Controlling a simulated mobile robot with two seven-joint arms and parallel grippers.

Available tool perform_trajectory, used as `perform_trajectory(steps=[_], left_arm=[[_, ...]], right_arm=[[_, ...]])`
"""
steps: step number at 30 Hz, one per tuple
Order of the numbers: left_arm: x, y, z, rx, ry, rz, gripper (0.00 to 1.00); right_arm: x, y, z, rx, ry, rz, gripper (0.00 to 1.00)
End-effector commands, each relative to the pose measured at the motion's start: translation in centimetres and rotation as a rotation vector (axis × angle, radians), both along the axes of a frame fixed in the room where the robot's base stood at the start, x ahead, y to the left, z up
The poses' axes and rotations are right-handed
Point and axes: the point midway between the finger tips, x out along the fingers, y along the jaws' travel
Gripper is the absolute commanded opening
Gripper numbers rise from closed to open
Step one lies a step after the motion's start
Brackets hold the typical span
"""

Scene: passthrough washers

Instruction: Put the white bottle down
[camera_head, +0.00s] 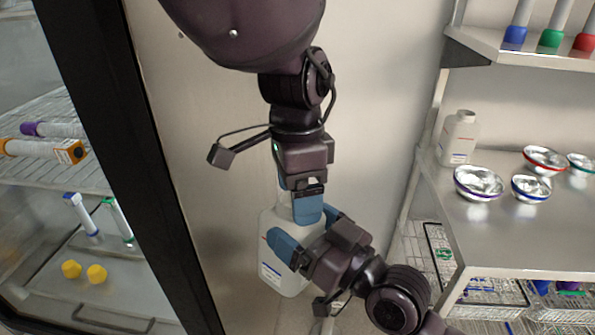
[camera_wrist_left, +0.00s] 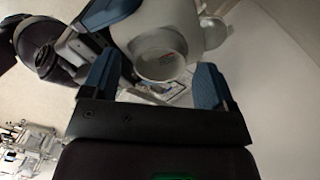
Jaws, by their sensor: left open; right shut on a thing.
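The white bottle (camera_head: 284,275) is held in the air in front of a pale wall in the head view. My right gripper (camera_head: 312,232), coming from the lower right, is shut on its body. My left gripper (camera_head: 300,206) comes from above with its blue fingers by the bottle's neck. It is open. In the left wrist view the round mouth of the bottle (camera_wrist_left: 162,60) lies between the left gripper's spread fingers (camera_wrist_left: 157,88), and a handle shows on its right. Whether the left fingers touch the bottle is unclear.
A metal table (camera_head: 490,240) at the right bears another white bottle (camera_head: 459,140) and several metal bowls (camera_head: 479,182). A shelf (camera_head: 500,48) with coloured-base tubes is above. At the left, a dark-framed cabinet (camera_head: 112,130) holds tubes and yellow caps (camera_head: 96,273).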

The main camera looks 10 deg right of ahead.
Motion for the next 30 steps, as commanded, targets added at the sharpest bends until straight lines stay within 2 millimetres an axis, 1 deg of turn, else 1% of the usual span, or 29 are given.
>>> perform_trajectory(steps=[3,11,21,22,24,30], left_arm=[[-0.06,-0.01,-0.38,0.000,-0.001,0.000,0.80],[-0.07,-0.01,-0.43,0.000,0.000,0.000,0.80],[-0.04,0.00,-0.41,0.000,-0.001,0.000,0.28],[-0.03,0.00,-0.39,0.000,-0.001,0.000,0.25],[-0.02,0.00,-0.38,0.000,-0.001,0.000,0.25],[-0.04,0.00,-0.39,0.000,-0.001,0.000,0.25]], right_arm=[[-0.01,0.00,0.04,0.001,-0.001,0.000,0.40],[-0.01,0.00,0.04,0.001,-0.001,0.000,0.40],[-0.01,0.00,0.05,0.001,-0.001,0.000,0.40],[-0.01,0.00,0.05,0.001,-0.001,0.000,0.90],[-0.01,0.01,0.04,0.001,-0.001,0.000,1.00],[-0.02,-0.01,0.02,0.000,0.000,0.000,1.00]])
